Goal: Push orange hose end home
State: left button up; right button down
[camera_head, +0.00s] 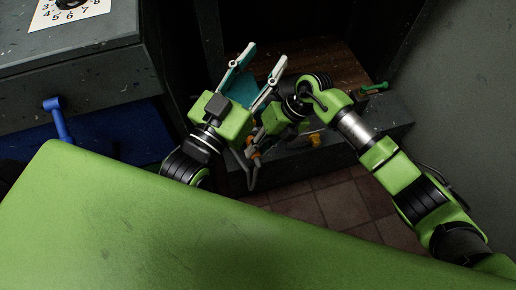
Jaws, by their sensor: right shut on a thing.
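The orange hose end (254,156) shows as a small orange patch low at the centre, partly hidden by my grippers. A dark grey hose (252,178) bends down from it. My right gripper (257,137) reaches in from the right and is shut on the hose end; its fingertips are mostly hidden. My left gripper (264,66) is open, just above and left of the right one, with its pale fingers pointing up and right. A teal surface (242,89) shows between those fingers. The socket for the hose end cannot be made out.
A grey unit with a brown top (335,66) stands behind the grippers, with a green handle (377,87) and a yellow fitting (316,140). A grey cabinet (95,70) with a numbered dial (70,12) and a blue lever (58,120) are at left. Tiled floor (325,205) is clear.

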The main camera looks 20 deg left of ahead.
pick_arm(q)
jog(key=shift+s+d+r+t, duration=0.15)
jog(key=shift+r+t, duration=0.15)
jog(key=shift+r, duration=0.35)
jog(key=shift+s+r+t, duration=0.1)
jog(key=shift+r+t, duration=0.2)
jog(key=shift+r, duration=0.3)
pick_arm(e)
jog(key=shift+w+a, duration=0.2)
jog(key=shift+w, duration=0.05)
jog(key=c, duration=1.7)
grip_release()
pick_arm(q)
jog(key=shift+f, duration=0.1)
pick_arm(e)
jog(key=v, duration=1.2)
